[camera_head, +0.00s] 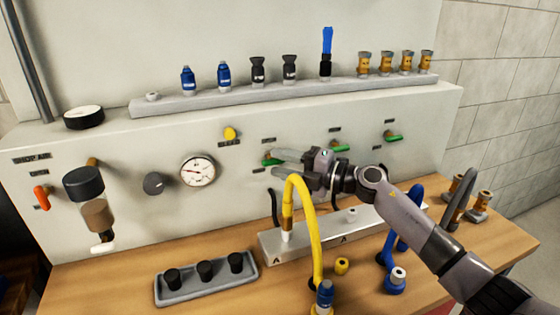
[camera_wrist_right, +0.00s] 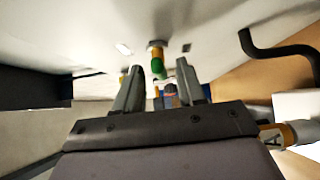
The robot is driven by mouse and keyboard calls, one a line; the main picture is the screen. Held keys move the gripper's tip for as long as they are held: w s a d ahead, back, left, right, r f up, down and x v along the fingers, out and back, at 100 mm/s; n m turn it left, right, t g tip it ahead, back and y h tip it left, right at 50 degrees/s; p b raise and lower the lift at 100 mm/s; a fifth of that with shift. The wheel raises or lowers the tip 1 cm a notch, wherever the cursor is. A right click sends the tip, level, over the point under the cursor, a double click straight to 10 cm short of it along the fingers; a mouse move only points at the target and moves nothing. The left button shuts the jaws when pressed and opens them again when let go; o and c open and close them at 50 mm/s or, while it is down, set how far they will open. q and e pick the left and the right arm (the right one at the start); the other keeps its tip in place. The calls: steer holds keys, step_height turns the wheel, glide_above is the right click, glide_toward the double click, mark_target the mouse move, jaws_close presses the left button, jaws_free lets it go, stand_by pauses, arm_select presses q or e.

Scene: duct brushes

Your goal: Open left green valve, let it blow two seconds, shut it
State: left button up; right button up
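The left green valve (camera_head: 268,160) is on the front of the pale panel, its green handle partly hidden by my right gripper (camera_head: 282,163). My right gripper reaches in from the right with its fingers at this valve. In the right wrist view, the fingers (camera_wrist_right: 160,84) stand apart. The green handle (camera_wrist_right: 157,66) shows ahead, between their tips, with room visible beside it. I cannot tell whether a finger touches it. Two more green valves, a middle one (camera_head: 341,148) and a right one (camera_head: 393,137), sit farther right. My left gripper is not in view.
A yellow hose (camera_head: 301,200) arches just below my right gripper from a grey block (camera_head: 270,246). A blue hose (camera_head: 388,245) stands under my right arm. A gauge (camera_head: 198,170) and black knob (camera_head: 154,184) are left of the valve. A tray (camera_head: 206,287) lies on the bench.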

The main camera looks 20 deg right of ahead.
steer(key=shift+w+a, duration=0.3)
jaws_close()
